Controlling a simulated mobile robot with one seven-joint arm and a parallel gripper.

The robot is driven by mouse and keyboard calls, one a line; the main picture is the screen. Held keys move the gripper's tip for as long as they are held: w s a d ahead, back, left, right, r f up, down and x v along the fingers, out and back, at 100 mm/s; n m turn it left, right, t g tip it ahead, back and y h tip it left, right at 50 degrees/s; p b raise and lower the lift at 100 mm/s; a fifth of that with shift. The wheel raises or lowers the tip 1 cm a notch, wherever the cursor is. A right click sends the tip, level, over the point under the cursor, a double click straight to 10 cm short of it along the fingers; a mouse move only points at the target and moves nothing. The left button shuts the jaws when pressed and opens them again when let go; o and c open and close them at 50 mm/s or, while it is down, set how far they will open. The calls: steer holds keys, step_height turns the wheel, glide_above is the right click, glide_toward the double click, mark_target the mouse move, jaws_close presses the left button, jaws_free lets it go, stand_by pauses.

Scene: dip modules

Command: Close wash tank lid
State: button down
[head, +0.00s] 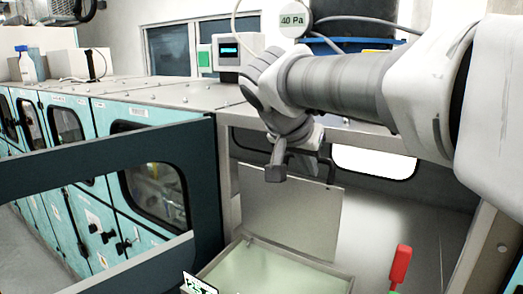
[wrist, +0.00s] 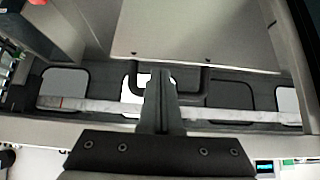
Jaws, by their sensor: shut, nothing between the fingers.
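The wash tank lid (head: 288,218) is a flat grey metal panel standing raised, nearly upright, at the back of the tank. The tank (head: 270,272) below it is open and shows pale green inside. A dark bar handle (head: 328,170) shows at the lid's upper edge. In the wrist view the lid (wrist: 195,35) fills the upper middle, with the handle (wrist: 205,82) along its edge. My gripper (head: 276,174) is shut and empty, beside the lid's upper edge. In the wrist view my gripper (wrist: 159,75) overlaps the handle; I cannot tell whether they touch.
A dark-framed open door (head: 205,150) stands at the left of the bay. A red-handled tool (head: 400,265) stands at the tank's right. A metal ledge (head: 180,93) runs above, with a small display box (head: 238,52) on it. The bay right of the lid looks clear.

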steer(key=shift+x, duration=1.25)
steer(key=shift+a+f+b, duration=0.1)
steer(key=shift+b, duration=0.25)
